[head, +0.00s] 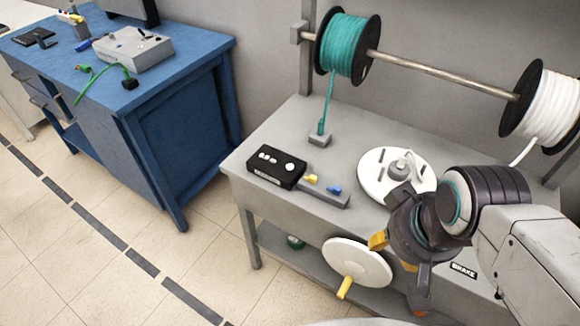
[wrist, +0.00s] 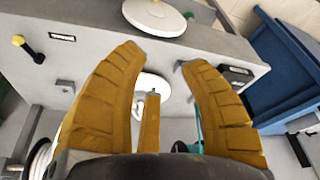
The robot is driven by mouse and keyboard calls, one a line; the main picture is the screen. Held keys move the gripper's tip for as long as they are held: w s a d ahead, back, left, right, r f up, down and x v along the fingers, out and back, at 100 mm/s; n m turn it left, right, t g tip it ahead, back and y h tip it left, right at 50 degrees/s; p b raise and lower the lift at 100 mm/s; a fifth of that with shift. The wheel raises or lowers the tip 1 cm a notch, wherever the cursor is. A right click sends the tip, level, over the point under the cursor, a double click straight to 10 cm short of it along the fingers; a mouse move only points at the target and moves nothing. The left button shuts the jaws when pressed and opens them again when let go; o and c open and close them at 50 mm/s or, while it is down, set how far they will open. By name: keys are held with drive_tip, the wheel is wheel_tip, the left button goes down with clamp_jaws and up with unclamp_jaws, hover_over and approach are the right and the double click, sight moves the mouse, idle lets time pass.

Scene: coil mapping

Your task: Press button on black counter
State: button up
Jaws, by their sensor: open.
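The black counter (head: 276,167) is a small black box with white round marks on top, near the left front edge of the grey table (head: 262,133). Which mark is the button is too small to tell. My gripper (head: 394,254) is to the right of the counter and in front of the table, well apart from it. In the wrist view, my gripper (wrist: 162,58) has its yellow fingers spread with nothing held. The counter (wrist: 235,73) shows there beyond the right finger, partly hidden.
A white turntable (head: 371,181) lies on the table, right of a grey block with yellow and blue connectors (head: 326,192). A white crank wheel (head: 357,262) is on the table front. Teal (head: 345,45) and white (head: 548,105) spools hang above on a rod. A blue bench (head: 150,112) stands left.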

clamp_jaws()
drive_tip(key=c, duration=0.7)
unclamp_jaws()
